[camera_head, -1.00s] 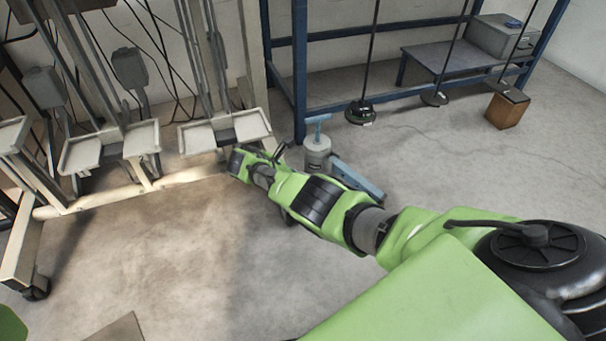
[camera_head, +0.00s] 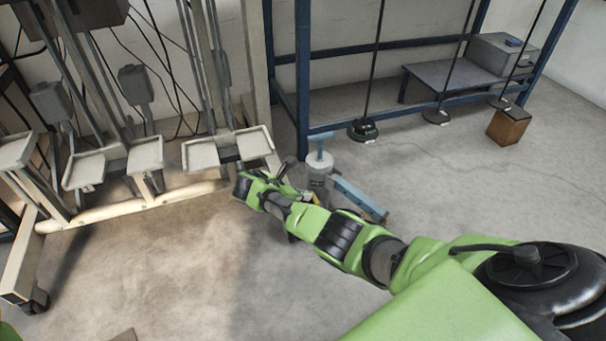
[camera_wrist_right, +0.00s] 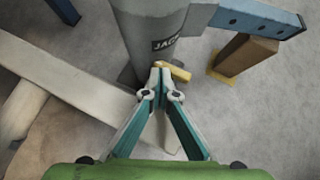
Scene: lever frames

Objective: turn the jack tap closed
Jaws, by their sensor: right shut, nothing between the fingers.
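The jack (camera_head: 319,168) is a grey cylinder with a light blue top and a blue beam at its side, standing on the floor by the blue rack. In the right wrist view its grey body (camera_wrist_right: 150,40) carries a dark label reading "JAC", partly cut off. The tap (camera_wrist_right: 175,71) is a small yellow lever low on that body. My right gripper (camera_wrist_right: 160,90) is shut and empty, its fingertips right at the tap's left part; I cannot tell whether they touch. In the head view my green right arm hides the jack's lower part. My left gripper is not in view.
A cream frame with pedals (camera_head: 200,155) stands left of the jack. The blue rack (camera_head: 303,80) with hanging rods is behind it. A brown block (camera_wrist_right: 245,54) sits under the blue beam (camera_wrist_right: 258,18). The floor (camera_head: 150,270) at the front left is mostly clear.

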